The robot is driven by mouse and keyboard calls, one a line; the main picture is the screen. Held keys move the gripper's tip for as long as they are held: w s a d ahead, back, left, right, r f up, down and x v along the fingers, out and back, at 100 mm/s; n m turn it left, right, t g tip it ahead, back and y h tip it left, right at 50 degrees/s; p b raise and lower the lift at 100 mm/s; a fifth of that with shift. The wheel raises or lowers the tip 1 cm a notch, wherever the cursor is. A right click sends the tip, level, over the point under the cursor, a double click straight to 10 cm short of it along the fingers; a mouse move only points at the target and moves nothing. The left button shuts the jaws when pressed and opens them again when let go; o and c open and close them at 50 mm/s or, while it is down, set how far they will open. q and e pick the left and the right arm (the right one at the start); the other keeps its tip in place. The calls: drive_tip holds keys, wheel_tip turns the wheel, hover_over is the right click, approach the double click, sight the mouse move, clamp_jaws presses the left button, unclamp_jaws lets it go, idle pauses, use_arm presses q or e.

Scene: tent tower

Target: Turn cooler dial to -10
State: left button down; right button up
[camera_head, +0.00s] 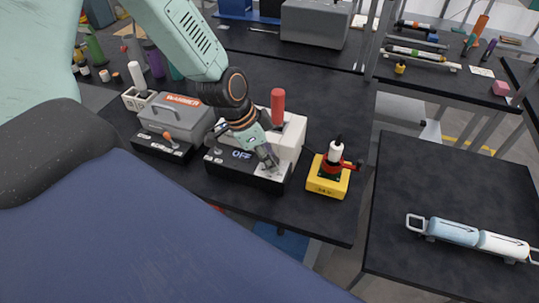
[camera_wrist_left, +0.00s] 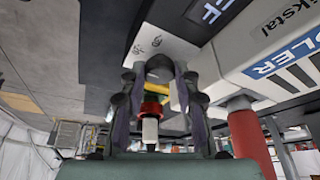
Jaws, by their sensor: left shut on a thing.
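The cooler (camera_head: 290,138) is a white box with a black front base on the dark table, and its display (camera_head: 241,155) reads OFF. A red cylinder (camera_head: 278,105) stands up out of its top. In the left wrist view the cooler's white side (camera_wrist_left: 260,50) carries a partly visible "COOLER" label. My left gripper (camera_head: 271,164) points down at the right end of the base, at the pale dial panel (camera_wrist_left: 158,42). Its fingers (camera_wrist_left: 160,68) are shut on the dial, which they mostly hide. The dial's setting cannot be read. My right gripper is not in view.
The grey warmer (camera_head: 175,118) stands just left of the cooler. A yellow box (camera_head: 328,180) with a red and white fitting stands close on the right. A side table (camera_head: 460,190) holds blue and white cylinders (camera_head: 453,231). Bottles stand at the back left.

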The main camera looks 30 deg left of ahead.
use_arm(q)
drive_tip(key=shift+r+n+t+p, duration=0.1)
drive_tip(key=shift+n+t+p, duration=0.2)
drive_tip(key=shift+n+p, duration=0.65)
drive_tip(key=shift+d+y+p, duration=0.1)
drive_tip(key=shift+y+p, duration=0.2)
drive_tip(key=shift+p, duration=0.05)
drive_tip(key=n+y+p, duration=0.1)
drive_tip(key=n, duration=0.2)
drive_tip(key=shift+s+d+t+p, duration=0.1)
drive_tip(key=shift+t+p, duration=0.2)
drive_tip(key=shift+p, duration=0.1)
drive_tip(key=n+y, duration=0.1)
drive_tip(key=n, duration=0.1)
drive_tip(key=shift+d+n, duration=0.1)
drive_tip(key=shift+n, duration=0.25)
drive_tip(key=n, duration=0.2)
drive_tip(key=n+y+p, duration=0.1)
drive_tip(key=n, duration=0.1)
drive_tip(key=shift+d+y, duration=0.15)
drive_tip(key=shift+y, duration=0.15)
drive_tip(key=shift+n, duration=0.3)
drive_tip(key=c, duration=1.3)
unclamp_jaws()
drive_tip(key=shift+o, duration=0.2)
